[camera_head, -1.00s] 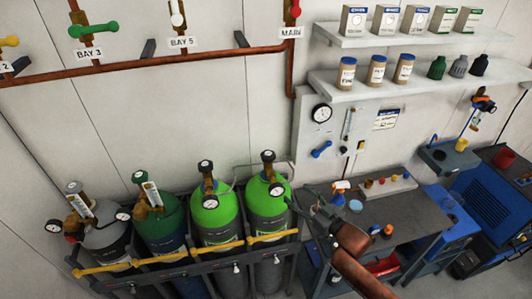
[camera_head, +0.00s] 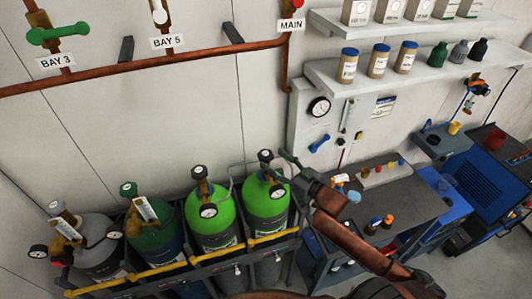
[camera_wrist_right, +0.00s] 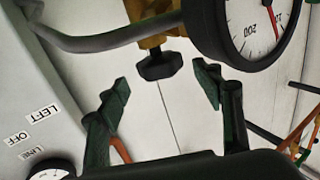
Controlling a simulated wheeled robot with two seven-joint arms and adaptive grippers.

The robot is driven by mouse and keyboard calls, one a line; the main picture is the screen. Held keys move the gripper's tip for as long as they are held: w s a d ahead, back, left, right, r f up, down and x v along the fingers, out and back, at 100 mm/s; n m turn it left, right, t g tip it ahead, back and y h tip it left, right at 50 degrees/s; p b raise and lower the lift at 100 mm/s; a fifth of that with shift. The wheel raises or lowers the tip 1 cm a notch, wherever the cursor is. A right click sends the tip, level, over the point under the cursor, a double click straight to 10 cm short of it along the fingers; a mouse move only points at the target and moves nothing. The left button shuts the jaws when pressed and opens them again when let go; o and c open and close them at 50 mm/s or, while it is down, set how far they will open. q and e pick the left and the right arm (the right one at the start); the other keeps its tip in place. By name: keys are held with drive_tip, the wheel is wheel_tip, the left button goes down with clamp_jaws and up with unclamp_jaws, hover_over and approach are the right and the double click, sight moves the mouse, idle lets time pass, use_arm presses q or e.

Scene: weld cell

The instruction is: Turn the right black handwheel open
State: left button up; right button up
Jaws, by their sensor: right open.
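The right black handwheel (camera_head: 265,155) tops the valve of the right light-green cylinder (camera_head: 267,205). In the right wrist view the black handwheel (camera_wrist_right: 160,66) sits under a brass valve body (camera_wrist_right: 153,22), between and just beyond the fingertips, with no visible contact. My right gripper (camera_head: 287,166) is beside the valve on its right. In the wrist view my right gripper (camera_wrist_right: 163,85) is open and empty, one finger on each side of the handwheel. A second black handwheel (camera_head: 200,171) tops the light-green cylinder to the left. My left gripper is not in view.
A large pressure gauge (camera_wrist_right: 250,25) and a grey hose (camera_wrist_right: 110,38) are close to the valve. A yellow rail (camera_head: 273,236) runs before the cylinders. A workbench (camera_head: 400,210) stands on the right, and shelves (camera_head: 400,75) hang above it.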

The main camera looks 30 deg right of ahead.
sight(265, 153)
drive_tip(key=p+x, duration=0.1)
drive_tip(key=x, duration=0.3)
drive_tip(key=shift+w+a, duration=0.1)
drive_tip(key=shift+w, duration=0.25)
drive_tip(key=shift+f, duration=0.1)
drive_tip(key=shift+c, duration=1.1)
drive_tip(key=c, duration=0.5)
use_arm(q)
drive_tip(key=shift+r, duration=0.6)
use_arm(e)
drive_tip(key=c, duration=0.5)
